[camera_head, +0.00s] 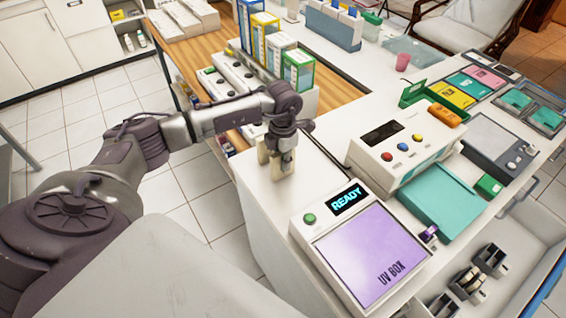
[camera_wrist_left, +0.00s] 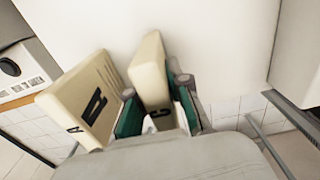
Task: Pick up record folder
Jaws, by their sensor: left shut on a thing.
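My left gripper (camera_head: 277,160) points down at the left end of the white counter. It is shut on a cream record folder (camera_head: 281,168). In the left wrist view the left gripper (camera_wrist_left: 157,95) has one finger on each side of a cream folder (camera_wrist_left: 150,66) marked C. Another cream folder (camera_wrist_left: 88,100), marked A, leans to the left, outside the fingers. Dark green pieces flank the held folder low down; I cannot tell what they belong to. The folders' lower ends are hidden. I cannot tell whether the held folder touches the counter. My right gripper is not in view.
A UV box (camera_head: 368,254) reading READY stands just right of the gripper. A white device with coloured buttons (camera_head: 402,147) is behind it. Upright coloured binders (camera_head: 298,70) stand on a wooden surface (camera_head: 338,92) beyond my arm. A teal tray (camera_head: 440,203) lies to the right.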

